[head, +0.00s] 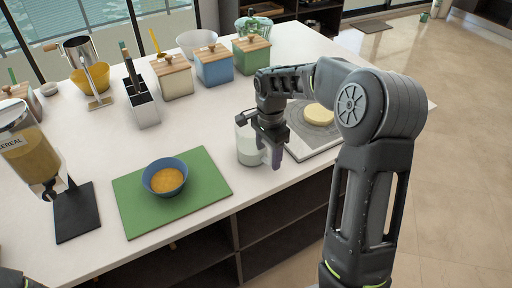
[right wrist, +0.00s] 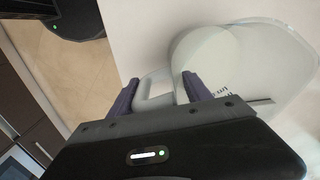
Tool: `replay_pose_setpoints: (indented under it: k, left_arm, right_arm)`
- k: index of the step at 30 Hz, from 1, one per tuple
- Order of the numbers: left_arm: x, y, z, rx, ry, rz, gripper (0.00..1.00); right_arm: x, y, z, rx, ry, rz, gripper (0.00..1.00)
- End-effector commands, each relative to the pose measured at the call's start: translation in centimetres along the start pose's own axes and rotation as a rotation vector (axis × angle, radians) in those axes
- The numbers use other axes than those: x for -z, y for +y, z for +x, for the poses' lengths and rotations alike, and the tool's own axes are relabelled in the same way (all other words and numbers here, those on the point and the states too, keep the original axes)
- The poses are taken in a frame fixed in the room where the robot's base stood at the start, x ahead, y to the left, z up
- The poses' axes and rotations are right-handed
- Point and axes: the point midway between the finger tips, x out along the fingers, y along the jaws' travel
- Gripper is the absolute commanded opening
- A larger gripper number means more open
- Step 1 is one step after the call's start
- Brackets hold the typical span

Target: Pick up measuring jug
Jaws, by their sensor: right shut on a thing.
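The measuring jug (head: 247,150) is a pale, translucent vessel standing on the white counter, to the right of a green board. In the right wrist view the jug (right wrist: 240,62) fills the upper right, with its handle (right wrist: 155,92) between my fingers. My right gripper (head: 273,146) is at the jug's right side, shut on the handle; its fingers (right wrist: 158,90) also show in the right wrist view. The arm and gripper hide part of the jug. At the bottom left edge of the head view a small dark part of my left arm shows, but its gripper does not.
A blue bowl (head: 165,177) with orange contents sits on the green board (head: 211,184). A cereal dispenser (head: 28,155) stands at left. A grey board with a pale round item (head: 319,114) lies right of the jug. Several lidded canisters (head: 213,66) stand behind.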

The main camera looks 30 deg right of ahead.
Motion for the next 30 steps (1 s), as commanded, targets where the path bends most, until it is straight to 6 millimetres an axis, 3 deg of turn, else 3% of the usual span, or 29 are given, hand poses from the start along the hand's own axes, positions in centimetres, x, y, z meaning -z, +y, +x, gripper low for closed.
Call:
replay_pose_setpoints:
  k: [15, 30]
  left_arm:
    - [0.0, 0.0, 0.0, 0.0, 0.0, 0.0, 0.26]
    - [0.0, -0.01, 0.04, 0.0, 0.0, 0.0, 0.26]
  right_arm:
    - [0.07, 0.05, 0.03, -0.001, 0.001, 0.002, 0.0]
    - [0.09, 0.0, -0.16, 0.0, 0.001, 0.002, 0.0]
